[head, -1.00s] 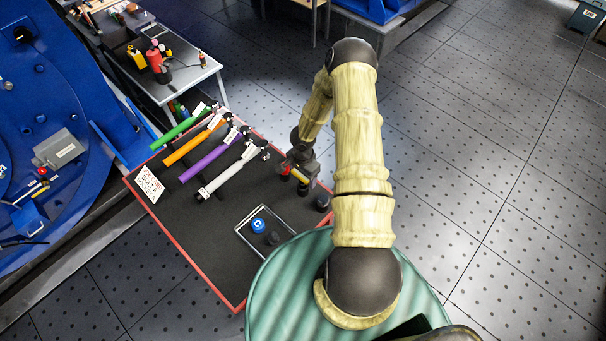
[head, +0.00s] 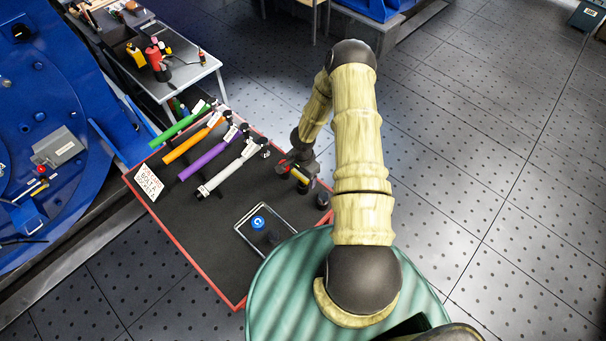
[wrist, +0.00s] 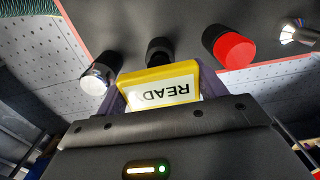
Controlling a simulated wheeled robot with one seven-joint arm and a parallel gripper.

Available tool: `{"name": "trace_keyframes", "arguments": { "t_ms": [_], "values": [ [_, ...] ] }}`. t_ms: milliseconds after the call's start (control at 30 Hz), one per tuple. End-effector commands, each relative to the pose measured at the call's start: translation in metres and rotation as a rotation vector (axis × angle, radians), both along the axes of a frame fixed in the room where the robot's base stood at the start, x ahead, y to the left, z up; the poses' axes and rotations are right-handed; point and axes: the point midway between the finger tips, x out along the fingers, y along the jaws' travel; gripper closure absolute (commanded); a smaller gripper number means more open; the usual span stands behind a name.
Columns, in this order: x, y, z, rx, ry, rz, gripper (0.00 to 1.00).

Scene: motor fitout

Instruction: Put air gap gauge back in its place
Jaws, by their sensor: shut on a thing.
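My gripper (head: 299,170) is low over the right edge of the black, red-edged board (head: 215,235). In the wrist view my gripper (wrist: 160,84) is shut on a yellow-rimmed block (wrist: 163,73) with a white label whose visible letters read "READ", upside down. I take this block for the air gap gauge; no name shows on it. A chrome-topped post (wrist: 96,78), a black post (wrist: 159,51) and a red-capped post (wrist: 231,46) stand just beyond it. The underside of the block is hidden, so I cannot tell whether it touches the board.
Green, orange, purple and white-handled tools (head: 222,178) lie on the board's far half. A clear-rimmed tray (head: 239,228) near its front holds a blue-capped piece (head: 258,222). A dark cylinder (head: 323,200) stands right of it. A blue machine (head: 60,105) is at left.

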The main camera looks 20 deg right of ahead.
Motion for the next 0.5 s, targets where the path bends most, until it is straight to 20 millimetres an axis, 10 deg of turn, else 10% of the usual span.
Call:
{"name": "trace_keyframes", "arguments": {
  "t_ms": [500],
  "values": [
    [0.0001,-0.0001,-0.0107,0.0,0.0,0.0,0.66]
  ]
}}
